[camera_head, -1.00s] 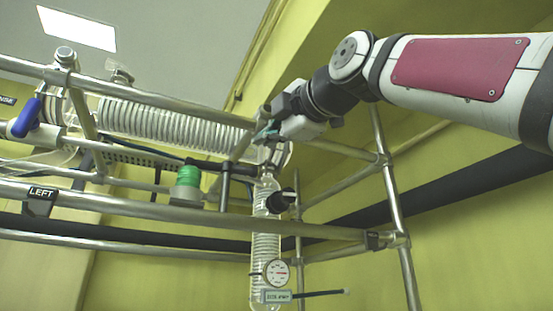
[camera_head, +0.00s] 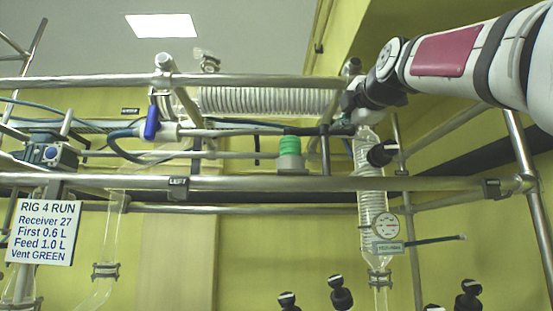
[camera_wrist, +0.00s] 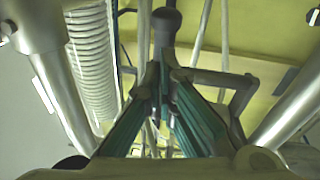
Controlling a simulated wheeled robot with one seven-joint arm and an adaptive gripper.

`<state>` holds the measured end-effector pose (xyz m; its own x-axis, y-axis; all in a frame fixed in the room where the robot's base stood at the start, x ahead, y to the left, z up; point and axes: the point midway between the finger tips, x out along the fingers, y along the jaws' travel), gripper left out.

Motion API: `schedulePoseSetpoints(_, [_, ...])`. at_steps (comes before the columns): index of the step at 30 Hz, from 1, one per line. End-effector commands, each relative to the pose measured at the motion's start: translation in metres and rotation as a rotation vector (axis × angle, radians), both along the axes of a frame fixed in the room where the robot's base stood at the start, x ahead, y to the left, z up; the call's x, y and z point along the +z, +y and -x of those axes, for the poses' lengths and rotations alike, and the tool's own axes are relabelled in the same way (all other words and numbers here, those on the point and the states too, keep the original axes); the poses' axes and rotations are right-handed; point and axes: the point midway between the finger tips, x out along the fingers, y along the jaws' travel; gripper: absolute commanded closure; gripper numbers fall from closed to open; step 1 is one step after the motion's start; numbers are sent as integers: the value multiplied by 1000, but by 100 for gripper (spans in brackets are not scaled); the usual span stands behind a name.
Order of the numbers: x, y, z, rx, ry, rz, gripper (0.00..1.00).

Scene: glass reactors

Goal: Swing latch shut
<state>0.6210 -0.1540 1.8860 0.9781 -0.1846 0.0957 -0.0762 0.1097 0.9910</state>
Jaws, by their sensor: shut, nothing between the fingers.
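My gripper (camera_head: 350,108) is at the upper right corner of the rig, close to the top of the upright glass column (camera_head: 370,160). It is partly hidden by the rail in the head view. In the wrist view my gripper (camera_wrist: 160,85) has its teal-lined fingers converging, with nothing held. A dark rod with a round end (camera_wrist: 165,22) lies just beyond the fingertips; I cannot tell whether they touch. A grey bracket (camera_wrist: 222,78) sits to their right. I cannot tell for sure which part is the latch, or how far it is swung.
Metal rails (camera_head: 250,183) cross in front of the glassware. A coiled glass condenser (camera_head: 265,100) runs along the top. A blue handle (camera_head: 151,122), a green-capped fitting (camera_head: 290,150), a dial gauge (camera_head: 386,225) and a white sign (camera_head: 40,232) are around. Thick rails flank my gripper in the wrist view.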

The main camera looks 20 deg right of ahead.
Motion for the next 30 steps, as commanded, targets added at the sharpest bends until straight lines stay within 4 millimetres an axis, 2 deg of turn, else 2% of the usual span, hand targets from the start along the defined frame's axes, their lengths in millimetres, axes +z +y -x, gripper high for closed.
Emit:
schedulePoseSetpoints(7, [2,-11,-9,1,2,1,100])
schedulePoseSetpoints(30, [2,-20,-15,1,2,1,100])
